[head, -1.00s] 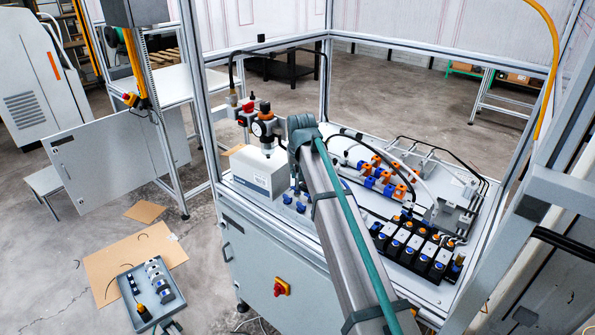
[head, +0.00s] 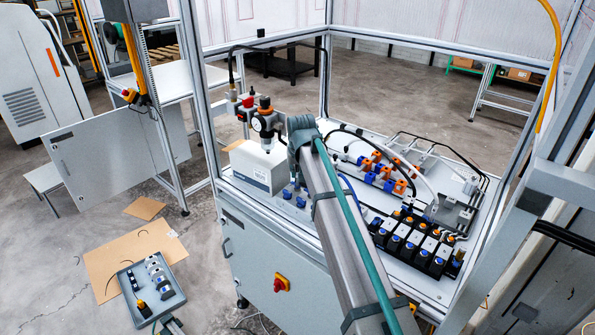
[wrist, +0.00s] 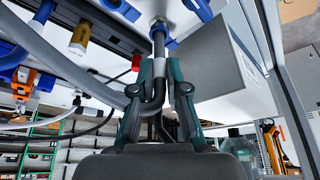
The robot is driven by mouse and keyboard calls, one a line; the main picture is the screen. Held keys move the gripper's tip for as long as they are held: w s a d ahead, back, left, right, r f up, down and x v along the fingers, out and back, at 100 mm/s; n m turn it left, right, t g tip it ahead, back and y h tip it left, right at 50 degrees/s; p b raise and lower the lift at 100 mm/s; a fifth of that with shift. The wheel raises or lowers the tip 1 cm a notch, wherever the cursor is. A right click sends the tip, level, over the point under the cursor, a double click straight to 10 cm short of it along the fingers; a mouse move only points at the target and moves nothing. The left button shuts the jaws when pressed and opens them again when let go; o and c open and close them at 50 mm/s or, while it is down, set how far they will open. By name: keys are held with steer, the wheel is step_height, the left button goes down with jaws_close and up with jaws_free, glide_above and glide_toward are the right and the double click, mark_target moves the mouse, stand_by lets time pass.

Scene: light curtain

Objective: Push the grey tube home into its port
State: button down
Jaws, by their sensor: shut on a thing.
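In the wrist view my gripper (wrist: 161,82) has its two teal-grey fingers closed around the grey tube (wrist: 159,46). The tube runs up between the fingers, with a pale band at the fingertips, to a port with a blue collar (wrist: 171,43) on the pale panel. Below the fingertips it bends, looking darker there. The upper end meets the collar area; how deep it sits I cannot tell. In the head view my arm hides the gripper, tube and port.
A white box (head: 258,166) stands close beside the port; its grey side (wrist: 222,65) fills the wrist view's right. Blue fittings (wrist: 115,7), a brass fitting (wrist: 80,38) and a light grey hose (wrist: 75,65) lie left. A black valve row (head: 415,244) is right of my arm.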

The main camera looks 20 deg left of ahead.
steer(key=c, duration=1.1)
jaws_free()
steer(key=shift+r, duration=0.1)
